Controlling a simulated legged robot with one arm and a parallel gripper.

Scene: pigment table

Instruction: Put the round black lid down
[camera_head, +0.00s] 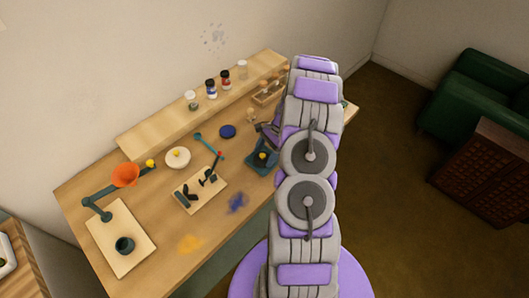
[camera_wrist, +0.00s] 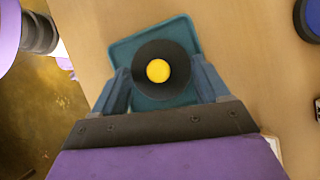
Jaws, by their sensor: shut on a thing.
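The round black lid (camera_wrist: 162,90) with a yellow knob shows between the two blue-grey fingers of my gripper (camera_wrist: 162,76) in the wrist view. My gripper is shut on it. The lid is over a square teal tray (camera_wrist: 124,52); I cannot tell whether it touches the tray. In the head view the teal tray (camera_head: 253,165) lies on the table just left of my arm, with a dark shape over it. My arm partly hides that area.
A dark blue disc (camera_head: 228,131) lies left of the tray. A wooden board (camera_head: 207,196) with black pieces lies nearer the front.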

